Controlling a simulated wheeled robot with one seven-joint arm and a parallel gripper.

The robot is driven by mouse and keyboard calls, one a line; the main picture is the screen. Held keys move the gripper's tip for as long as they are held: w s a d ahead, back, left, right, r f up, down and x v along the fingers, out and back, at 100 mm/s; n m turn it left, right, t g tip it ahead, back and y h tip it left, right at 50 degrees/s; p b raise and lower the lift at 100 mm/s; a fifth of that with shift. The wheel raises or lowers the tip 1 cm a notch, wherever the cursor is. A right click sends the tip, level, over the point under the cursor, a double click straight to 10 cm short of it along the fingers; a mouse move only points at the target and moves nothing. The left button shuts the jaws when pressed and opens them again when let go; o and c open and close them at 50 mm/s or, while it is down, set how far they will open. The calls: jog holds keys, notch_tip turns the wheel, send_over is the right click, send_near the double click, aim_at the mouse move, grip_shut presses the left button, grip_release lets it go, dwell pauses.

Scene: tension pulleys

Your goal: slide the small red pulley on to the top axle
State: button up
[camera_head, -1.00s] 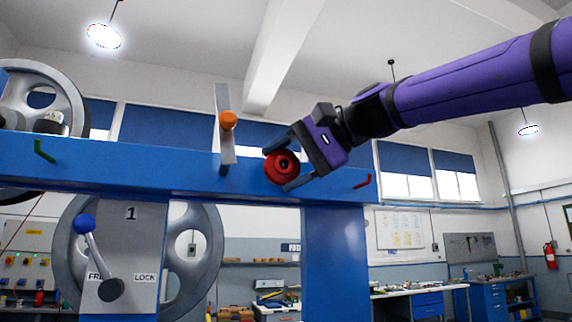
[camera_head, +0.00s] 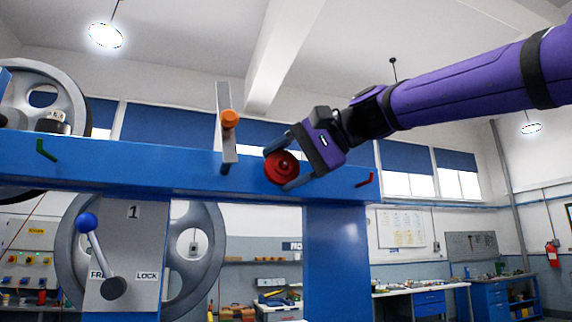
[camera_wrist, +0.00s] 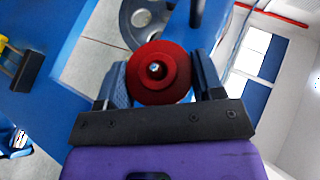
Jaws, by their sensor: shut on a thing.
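The small red pulley (camera_head: 281,168) is in my gripper (camera_head: 288,164), one finger on each side of its rim. It is in front of the blue beam (camera_head: 110,160), right of a grey upright plate (camera_head: 223,95) with an orange round end (camera_head: 230,119). In the wrist view the red pulley (camera_wrist: 158,88) fills the space between the fingers (camera_wrist: 158,78), its face towards the camera, with a dark centre and a small bright spot. I cannot make out a bare top axle. What lies behind the pulley is hidden, and I cannot tell whether it touches the beam.
A green hook (camera_head: 46,151) and a red hook (camera_head: 364,180) stick out from the beam. A lever with a blue knob (camera_head: 86,222) stands below left, before a large grey wheel (camera_head: 205,250). A blue post (camera_head: 337,260) stands below the gripper. Workbenches are far back.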

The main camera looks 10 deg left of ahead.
jog(key=shift+w+a, duration=0.15)
jog(key=shift+w, duration=0.1)
dwell(0.5)
jog(key=o, duration=1.2)
jog(key=w+d+r, duration=0.4)
jog(key=d, duration=0.2)
jog(key=shift+d+r, duration=0.3)
jog(key=shift+r, duration=0.05)
dwell(0.8)
